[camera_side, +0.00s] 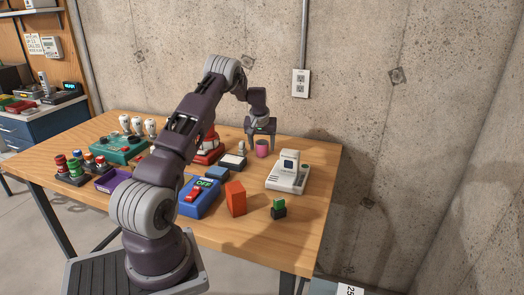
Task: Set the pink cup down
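The pink cup (262,148) is small and upright near the back of the wooden table, right of the table's middle. My gripper (261,142) points down over it, with its dark fingers spread to the left and right of the cup's upper part. At this size I cannot tell whether the fingers touch the cup or stand just clear of it. I also cannot tell whether the cup's base rests on the table or hangs slightly above it.
A white device (288,173) stands right of the cup. A red object (209,150) is to the left. The concrete wall (400,130) is behind.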

